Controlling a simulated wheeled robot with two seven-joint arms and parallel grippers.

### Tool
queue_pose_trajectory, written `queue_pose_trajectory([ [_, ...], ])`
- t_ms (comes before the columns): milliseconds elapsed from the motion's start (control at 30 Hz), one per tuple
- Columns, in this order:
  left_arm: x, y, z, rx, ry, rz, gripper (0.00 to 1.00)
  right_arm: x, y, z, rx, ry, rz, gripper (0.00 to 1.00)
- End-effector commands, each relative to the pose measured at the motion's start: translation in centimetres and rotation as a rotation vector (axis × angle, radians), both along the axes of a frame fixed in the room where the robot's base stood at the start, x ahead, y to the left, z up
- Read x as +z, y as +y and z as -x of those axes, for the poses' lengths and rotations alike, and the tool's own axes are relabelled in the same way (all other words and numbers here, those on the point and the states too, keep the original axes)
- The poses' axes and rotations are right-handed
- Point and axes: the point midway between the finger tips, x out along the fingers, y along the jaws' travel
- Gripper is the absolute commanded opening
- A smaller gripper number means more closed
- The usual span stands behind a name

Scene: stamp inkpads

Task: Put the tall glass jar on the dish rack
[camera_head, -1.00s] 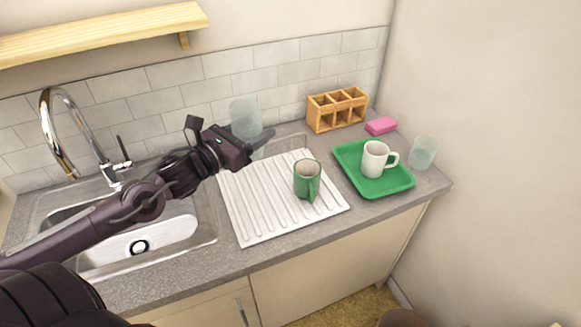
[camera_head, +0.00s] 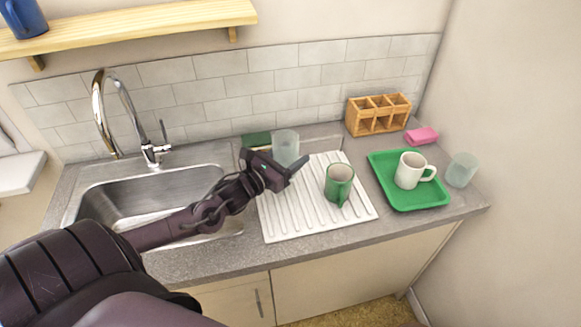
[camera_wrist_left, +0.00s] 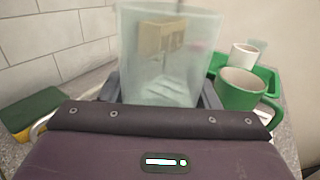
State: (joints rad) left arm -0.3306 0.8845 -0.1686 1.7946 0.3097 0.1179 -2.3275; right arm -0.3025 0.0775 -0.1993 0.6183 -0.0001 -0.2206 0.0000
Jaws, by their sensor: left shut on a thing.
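The tall glass jar (camera_head: 285,146) is clear, pale green and upright. It also shows in the left wrist view (camera_wrist_left: 168,55), between my left gripper's fingers. My left gripper (camera_head: 291,166) is shut on the jar, over the back left part of the dish rack. The dish rack (camera_head: 290,215) is a white ribbed board on the counter, right of the sink. I cannot tell whether the jar's base touches the rack, as the gripper hides it. A green mug (camera_head: 339,184) stands on the rack, to the right of the jar. My right gripper is not in view.
A green tray (camera_head: 432,194) with a white mug (camera_head: 409,170) is right of the rack. A second glass (camera_head: 461,170), a pink sponge (camera_head: 421,136) and a wooden organizer (camera_head: 378,115) are nearby. A green sponge (camera_wrist_left: 33,107) lies behind the gripper. The sink (camera_head: 150,200) is left.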

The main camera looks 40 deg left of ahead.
Motion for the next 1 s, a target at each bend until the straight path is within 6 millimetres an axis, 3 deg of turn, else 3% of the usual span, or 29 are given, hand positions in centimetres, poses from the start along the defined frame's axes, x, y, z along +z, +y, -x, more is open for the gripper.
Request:
queue_pose_trajectory([
  [400,-4.2,0.0,-0.1,0.001,-0.003,0.001,0.19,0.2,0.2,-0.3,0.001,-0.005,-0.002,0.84],
  [800,-4.8,0.0,0.0,-0.001,-0.002,-0.001,0.19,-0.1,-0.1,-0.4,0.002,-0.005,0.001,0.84],
  [833,-4.9,0.0,0.0,-0.001,0.0,0.0,0.59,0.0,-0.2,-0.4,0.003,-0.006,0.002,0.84],
  [1000,-4.8,0.0,0.0,-0.001,0.0,0.0,0.78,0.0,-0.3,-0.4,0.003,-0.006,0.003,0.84],
])
